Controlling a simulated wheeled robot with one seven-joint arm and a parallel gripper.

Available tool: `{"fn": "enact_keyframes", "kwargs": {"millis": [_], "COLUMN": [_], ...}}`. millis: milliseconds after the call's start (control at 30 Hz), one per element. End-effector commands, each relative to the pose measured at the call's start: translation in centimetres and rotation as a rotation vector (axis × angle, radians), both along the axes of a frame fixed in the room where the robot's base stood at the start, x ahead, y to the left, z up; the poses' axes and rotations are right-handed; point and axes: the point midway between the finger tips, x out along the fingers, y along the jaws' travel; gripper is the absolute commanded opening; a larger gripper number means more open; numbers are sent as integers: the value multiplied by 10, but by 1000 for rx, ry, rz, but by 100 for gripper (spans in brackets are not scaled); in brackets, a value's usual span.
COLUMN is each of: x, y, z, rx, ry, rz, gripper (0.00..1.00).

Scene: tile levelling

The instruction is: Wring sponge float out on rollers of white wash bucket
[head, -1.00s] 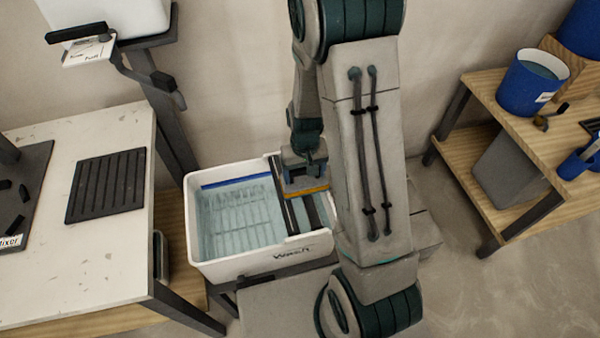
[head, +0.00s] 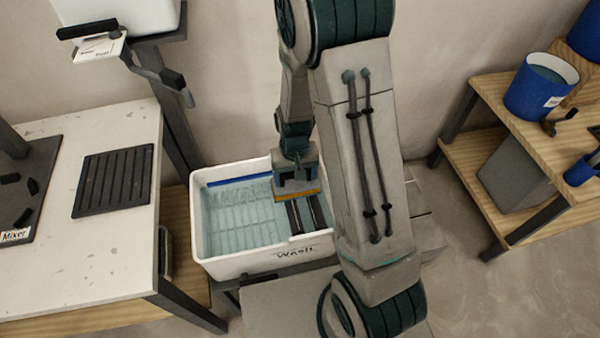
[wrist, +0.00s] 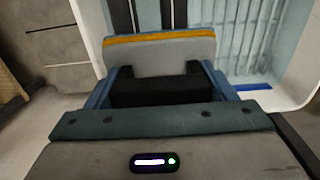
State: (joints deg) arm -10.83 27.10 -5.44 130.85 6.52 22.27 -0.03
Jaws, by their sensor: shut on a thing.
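The white wash bucket (head: 228,268) stands in the middle of the head view, with water and a ribbed grid inside. Its dark rollers (head: 293,218) lie side by side at the right end. My gripper (head: 297,180) is shut on the sponge float, whose orange-yellow sponge edge (head: 297,195) faces down over the far end of the rollers. In the wrist view the float's grey plate (wrist: 165,58) and orange edge show beyond my fingers, with the rollers (wrist: 155,14) behind. Whether the sponge touches the rollers I cannot tell.
A white table (head: 110,245) with a black ribbed mat (head: 114,181) stands at the left. A wooden shelf (head: 500,100) at the right carries a blue bucket (head: 540,88), with a grey bin (head: 515,172) below. The wall is close behind the wash bucket.

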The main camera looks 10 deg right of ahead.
Motion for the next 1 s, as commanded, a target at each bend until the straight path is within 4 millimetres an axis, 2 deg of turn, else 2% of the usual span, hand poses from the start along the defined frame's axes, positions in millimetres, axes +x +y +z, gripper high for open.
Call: {"fn": "enact_keyframes", "kwargs": {"millis": [533,1000], "x": [-1,-1], "y": [21,1], "z": [-2,-1], "rx": [0,0], "ry": [2,2], "rz": [2,-1], "gripper": [48,48]}}
